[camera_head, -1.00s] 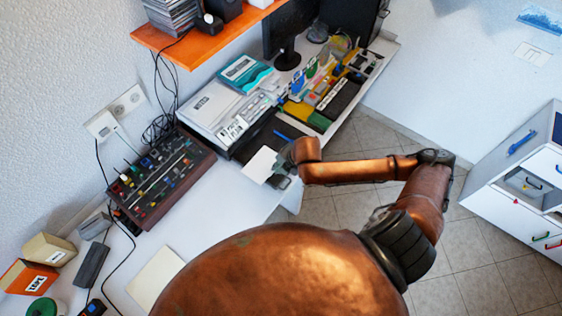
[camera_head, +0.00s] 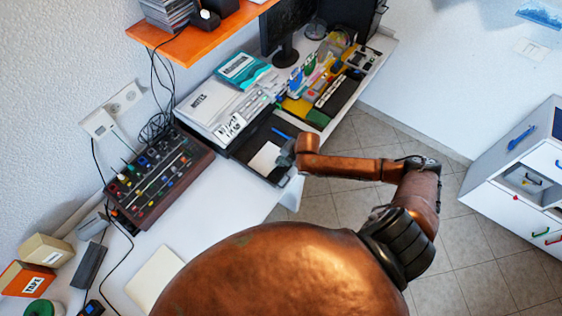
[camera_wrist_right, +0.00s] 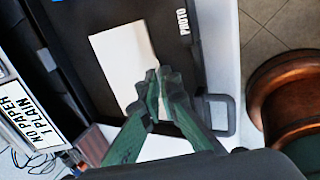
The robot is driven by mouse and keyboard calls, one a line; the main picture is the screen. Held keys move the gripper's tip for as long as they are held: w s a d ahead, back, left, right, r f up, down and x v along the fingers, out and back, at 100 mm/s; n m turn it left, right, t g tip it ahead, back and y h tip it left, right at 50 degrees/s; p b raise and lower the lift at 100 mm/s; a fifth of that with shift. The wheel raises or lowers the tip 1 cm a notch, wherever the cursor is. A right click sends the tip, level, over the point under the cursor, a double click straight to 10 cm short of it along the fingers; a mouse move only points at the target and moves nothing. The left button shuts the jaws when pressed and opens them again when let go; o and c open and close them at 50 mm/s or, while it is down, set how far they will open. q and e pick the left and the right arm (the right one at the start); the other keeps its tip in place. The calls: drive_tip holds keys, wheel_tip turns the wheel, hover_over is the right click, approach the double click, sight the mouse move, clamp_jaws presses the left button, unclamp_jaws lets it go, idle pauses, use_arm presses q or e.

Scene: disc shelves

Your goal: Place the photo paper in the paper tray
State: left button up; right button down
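The photo paper (camera_head: 264,159) is a small white sheet lying over the dark paper tray (camera_head: 250,143) of the printer. In the right wrist view the paper (camera_wrist_right: 118,62) is above the black tray floor (camera_wrist_right: 80,40), beside the white word "PHOTO"; whether it touches the floor is unclear. My right gripper (camera_head: 284,160) is at the paper's right edge. In the right wrist view its green fingers (camera_wrist_right: 158,73) are close together, pinching the paper's near edge. My left gripper is not in view.
A mixer (camera_head: 160,178) is to the left. A yellow organiser (camera_head: 305,106) is to the right. The desk (camera_head: 215,197) in front is mostly clear.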

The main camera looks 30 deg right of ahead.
drive_tip(key=c, duration=2.6)
unclamp_jaws()
drive_tip(key=shift+c, duration=0.2)
drive_tip(key=shift+o, duration=1.1)
drive_tip(key=shift+r, duration=0.1)
drive_tip(key=p+v, duration=0.1)
drive_tip(key=v, duration=1.1)
